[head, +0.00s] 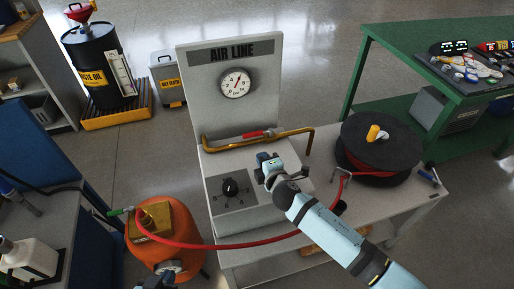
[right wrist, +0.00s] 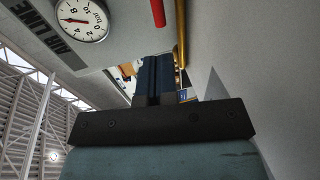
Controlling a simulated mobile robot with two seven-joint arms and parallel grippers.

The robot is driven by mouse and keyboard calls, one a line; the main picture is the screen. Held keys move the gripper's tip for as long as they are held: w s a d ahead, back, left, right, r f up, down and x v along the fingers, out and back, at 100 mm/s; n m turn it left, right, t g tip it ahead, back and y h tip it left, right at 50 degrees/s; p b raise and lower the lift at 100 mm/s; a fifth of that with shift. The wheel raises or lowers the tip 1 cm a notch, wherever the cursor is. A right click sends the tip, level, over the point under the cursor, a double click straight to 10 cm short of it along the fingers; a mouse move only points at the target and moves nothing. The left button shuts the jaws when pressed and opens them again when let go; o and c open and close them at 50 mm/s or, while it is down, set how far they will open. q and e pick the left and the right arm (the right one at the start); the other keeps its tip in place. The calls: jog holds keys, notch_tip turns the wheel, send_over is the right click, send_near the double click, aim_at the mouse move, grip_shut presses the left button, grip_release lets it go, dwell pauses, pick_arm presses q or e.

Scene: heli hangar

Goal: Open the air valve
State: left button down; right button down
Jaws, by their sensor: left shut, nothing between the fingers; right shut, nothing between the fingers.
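The air valve's red lever (head: 258,134) lies roughly along the brass pipe (head: 222,146) at the foot of the AIR LINE panel (head: 211,80). The lever (right wrist: 158,13) and pipe (right wrist: 181,35) also show at the top of the right wrist view, side by side. A round pressure gauge (head: 236,83) sits on the panel. My right gripper (head: 265,158) is shut and empty, in front of the pipe and apart from the lever; its dark fingers (right wrist: 154,80) show in the right wrist view. My left gripper (head: 172,267) is shut at the bottom edge, mostly cut off, by the orange tank.
A black dial (head: 230,188) sits on the grey box left of my right gripper. A red hose (head: 250,243) curves from the orange tank (head: 188,226) to the black reel (head: 382,145). A green table (head: 400,45) stands at the right, a waste oil drum (head: 88,60) at the left.

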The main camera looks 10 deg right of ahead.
jog(key=v, duration=0.3)
jog(key=shift+s+a+r, duration=0.1)
jog(key=shift+s+a, duration=0.05)
jog(key=shift+s, duration=0.15)
dwell(0.3)
